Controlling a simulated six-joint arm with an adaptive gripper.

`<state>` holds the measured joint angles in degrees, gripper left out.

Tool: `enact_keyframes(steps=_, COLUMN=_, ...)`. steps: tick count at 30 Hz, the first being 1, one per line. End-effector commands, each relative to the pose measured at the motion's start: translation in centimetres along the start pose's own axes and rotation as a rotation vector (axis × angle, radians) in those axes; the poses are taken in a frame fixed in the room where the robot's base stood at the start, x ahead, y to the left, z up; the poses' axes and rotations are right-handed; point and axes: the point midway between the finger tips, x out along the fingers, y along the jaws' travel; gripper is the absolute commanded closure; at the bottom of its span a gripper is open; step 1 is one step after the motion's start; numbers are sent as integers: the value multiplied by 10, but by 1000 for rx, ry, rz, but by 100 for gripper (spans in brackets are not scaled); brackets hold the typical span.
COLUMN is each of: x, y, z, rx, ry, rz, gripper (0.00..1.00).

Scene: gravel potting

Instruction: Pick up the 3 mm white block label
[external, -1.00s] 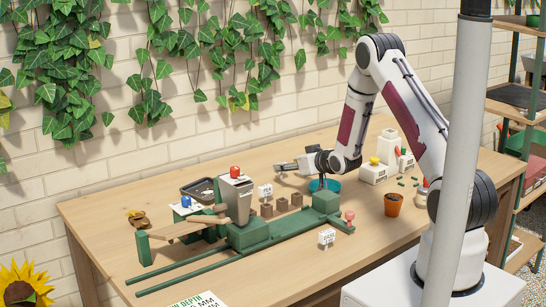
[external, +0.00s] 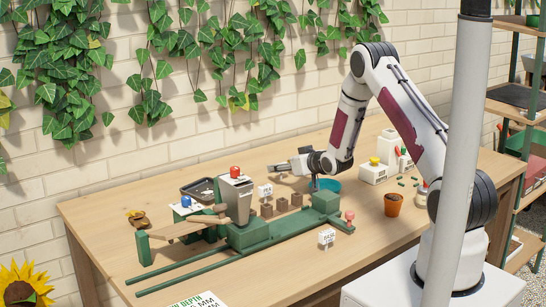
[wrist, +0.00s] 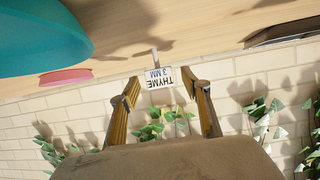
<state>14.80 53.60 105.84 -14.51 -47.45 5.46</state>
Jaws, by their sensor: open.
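The white block label (wrist: 158,77), printed THYME 3 MM, stands on a thin stem and shows upside down in the wrist view. In the external view a white label (external: 265,191) stands behind the small brown blocks, its print too small to read. My gripper (wrist: 161,79) is open, with one finger on each side of the label in the wrist view. It seems still short of the label, and no contact shows. In the external view my gripper (external: 279,169) is just above and right of that label.
Brown blocks (external: 267,210) stand by the green rail device (external: 250,233). A grey hopper (external: 235,198) is left of the label. A turquoise bowl (external: 329,185) lies right, also in the wrist view (wrist: 40,35). Another white label (external: 326,237) stands in front.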

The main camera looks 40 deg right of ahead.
Motion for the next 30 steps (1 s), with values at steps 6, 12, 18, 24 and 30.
enact_keyframes(steps=6, x=11, y=0, z=0, rx=0, ry=-1, rz=0, gripper=53)
enact_keyframes(steps=12, x=14, y=0, z=0, rx=0, ry=-1, rz=0, gripper=53)
enact_keyframes(steps=18, x=14, y=0, z=0, rx=0, ry=-1, rz=0, gripper=53)
enact_keyframes(steps=24, x=13, y=0, z=0, rx=0, ry=-1, rz=0, gripper=53)
enact_keyframes(steps=30, x=13, y=0, z=0, rx=0, ry=-1, rz=0, gripper=86)
